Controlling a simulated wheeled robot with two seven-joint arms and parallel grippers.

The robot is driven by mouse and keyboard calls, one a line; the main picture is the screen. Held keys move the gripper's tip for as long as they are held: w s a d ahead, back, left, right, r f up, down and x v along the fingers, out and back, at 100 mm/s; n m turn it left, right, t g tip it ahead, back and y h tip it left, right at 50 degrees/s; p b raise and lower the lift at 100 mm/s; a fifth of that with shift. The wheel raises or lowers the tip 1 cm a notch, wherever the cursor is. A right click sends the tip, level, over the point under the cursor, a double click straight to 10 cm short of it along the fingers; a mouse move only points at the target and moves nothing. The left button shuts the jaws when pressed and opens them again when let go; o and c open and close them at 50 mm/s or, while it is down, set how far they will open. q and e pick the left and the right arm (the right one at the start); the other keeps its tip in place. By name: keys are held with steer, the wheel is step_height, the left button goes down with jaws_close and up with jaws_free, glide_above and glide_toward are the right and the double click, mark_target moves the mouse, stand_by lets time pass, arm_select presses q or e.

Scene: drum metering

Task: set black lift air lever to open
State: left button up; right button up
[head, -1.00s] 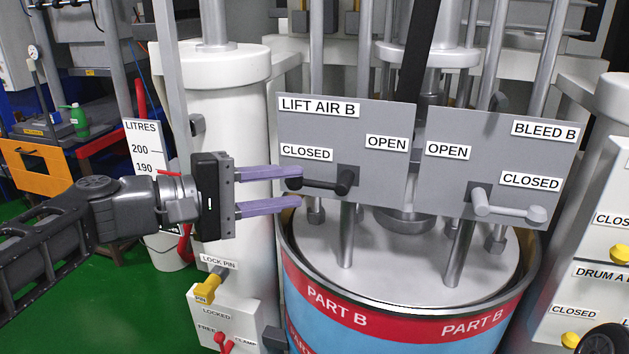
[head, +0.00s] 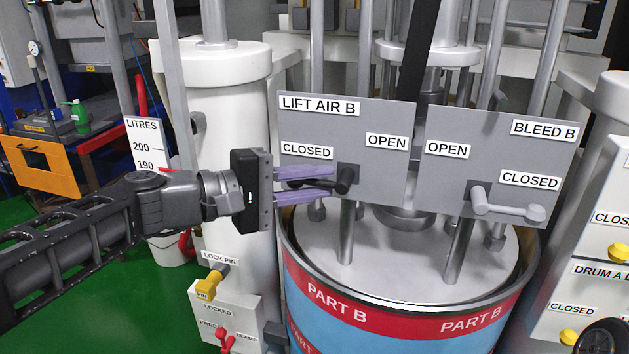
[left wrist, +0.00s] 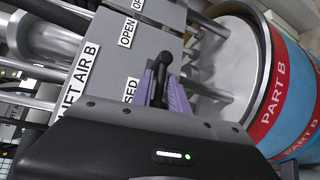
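The black lift air lever (head: 343,182) is on the grey LIFT AIR B plate (head: 375,115). Its handle points left from the pivot, under the CLOSED label (head: 306,150). The OPEN label (head: 387,142) is up and right of the pivot.
A grey lever (head: 508,208) on the BLEED B plate (head: 500,155) to the right points right, under its CLOSED label. The PART B drum (head: 400,325) stands below the plates. A white column (head: 215,110) stands behind my left gripper.

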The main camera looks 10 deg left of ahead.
arm_select(q)
steer(key=shift+a, duration=0.1)
jaws_close()
steer(key=shift+w+a, duration=0.1)
steer(key=shift+a, duration=0.05)
stand_by(0.7)
